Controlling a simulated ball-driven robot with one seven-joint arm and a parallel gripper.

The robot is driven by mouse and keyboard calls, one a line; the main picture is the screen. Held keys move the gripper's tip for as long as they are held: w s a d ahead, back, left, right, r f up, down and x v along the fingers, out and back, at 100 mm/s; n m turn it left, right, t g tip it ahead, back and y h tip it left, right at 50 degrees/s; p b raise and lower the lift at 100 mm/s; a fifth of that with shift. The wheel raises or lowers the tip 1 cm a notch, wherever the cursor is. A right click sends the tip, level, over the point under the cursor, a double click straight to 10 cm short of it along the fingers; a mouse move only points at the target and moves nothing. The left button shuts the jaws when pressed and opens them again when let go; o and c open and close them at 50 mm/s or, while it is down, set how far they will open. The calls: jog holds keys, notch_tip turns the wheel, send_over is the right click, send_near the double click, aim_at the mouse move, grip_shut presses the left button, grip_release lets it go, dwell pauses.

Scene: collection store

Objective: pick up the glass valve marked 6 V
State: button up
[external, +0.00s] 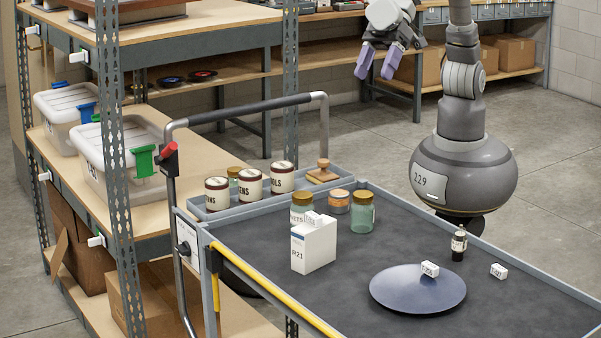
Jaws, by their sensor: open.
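My gripper (378,62) hangs at the top of the external view, well beyond the trolley's far edge. Its two purple fingers are apart with nothing between them. I cannot make out a glass valve or a 6 V marking. Small white cartons with print too small to read sit on the trolley: one (429,269) on a round blue-grey plate (400,292), one (499,271) on the dark mat to its right, and one (313,219) on top of a larger white box (322,244).
A dark bottle (459,244) stands behind the plate. A metal-post shelf (115,150) stands left. The mat's front right (540,310) is clear.

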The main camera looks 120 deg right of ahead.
jog(key=s+a+f+g, duration=0.1)
jog(key=s+a+f, duration=0.1)
jog(key=a+f, duration=0.3)
jog(key=s+a+f+g+h, duration=0.1)
jog(key=s+a+f+g, duration=0.15)
jog(key=f, duration=0.45)
jog(key=s+a+f, duration=0.3)
jog(key=f, duration=0.3)
jog(key=n+g+h+p, duration=0.1)
jog(key=g+h, duration=0.1)
send_over(459, 237)
jog(key=s, duration=0.1)
notch_tip(459, 237, down, 11)
jog(key=shift+s+f, duration=0.1)
jog(key=shift+f, duration=0.05)
jog(key=f+b, duration=0.1)
jog(key=f, duration=0.1)
jog(key=f+b, duration=0.1)
jog(key=f, duration=0.2)
jog(key=f+b, duration=0.1)
jog(key=f, duration=0.2)
jog(key=shift+w+d+f, duration=0.2)
jog(key=shift+d+f, duration=0.05)
jog(key=shift+d, duration=0.05)
jog(key=shift+r, duration=0.1)
jog(key=shift+c, duration=0.2)
jog(key=c, duration=1)
